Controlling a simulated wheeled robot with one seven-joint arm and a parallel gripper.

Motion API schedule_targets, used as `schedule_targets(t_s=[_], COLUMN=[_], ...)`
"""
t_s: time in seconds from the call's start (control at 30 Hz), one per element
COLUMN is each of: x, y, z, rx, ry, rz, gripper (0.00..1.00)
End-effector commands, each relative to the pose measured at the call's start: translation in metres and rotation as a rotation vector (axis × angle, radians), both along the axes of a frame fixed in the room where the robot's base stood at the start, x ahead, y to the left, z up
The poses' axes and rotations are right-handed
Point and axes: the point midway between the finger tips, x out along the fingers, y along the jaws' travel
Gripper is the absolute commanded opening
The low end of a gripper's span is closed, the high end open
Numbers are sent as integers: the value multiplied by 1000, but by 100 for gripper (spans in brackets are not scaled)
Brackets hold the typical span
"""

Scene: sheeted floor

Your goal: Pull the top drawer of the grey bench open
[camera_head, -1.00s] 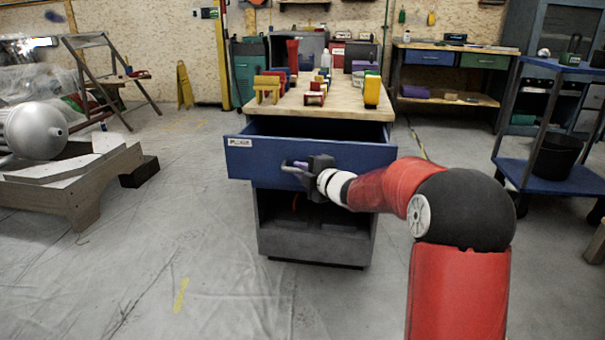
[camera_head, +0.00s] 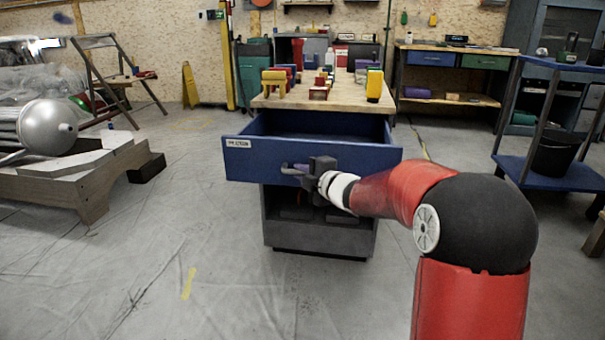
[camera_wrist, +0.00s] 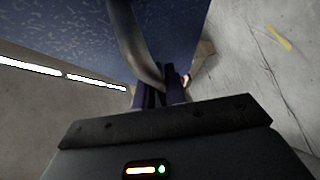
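The grey bench (camera_head: 320,235) has a wooden top (camera_head: 340,97) and a blue top drawer (camera_head: 250,158), which is pulled well out towards me. The drawer's inside shows behind its front panel. My gripper (camera_head: 297,170) is at the handle (camera_head: 288,166) on the drawer front. In the wrist view the two dark fingers (camera_wrist: 160,90) are close together at the curved grey handle (camera_wrist: 138,52), with the blue drawer front (camera_wrist: 70,35) beside it. The fingers look closed around the handle bar; their tips are partly hidden by it.
Coloured blocks and items (camera_head: 275,82) stand on the bench top. A wooden frame with a silver tank (camera_head: 47,125) is at the left, and a blue trolley (camera_head: 560,175) is at the right. The floor in front of the bench is clear at the left.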

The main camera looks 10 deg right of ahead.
Motion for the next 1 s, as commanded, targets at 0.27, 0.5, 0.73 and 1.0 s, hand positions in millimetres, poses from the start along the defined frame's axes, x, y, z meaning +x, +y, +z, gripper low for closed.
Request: schedule_targets(t_s=[0.27,0.5,0.73,1.0], x=[0,-2,-32,-64], y=[-1,-2,-18,-34], z=[-1,1,6,10], rx=[0,0,-2,-1], ry=[1,0,0,1], rz=[-1,-1,-4,-3], gripper=[34,34,34,34])
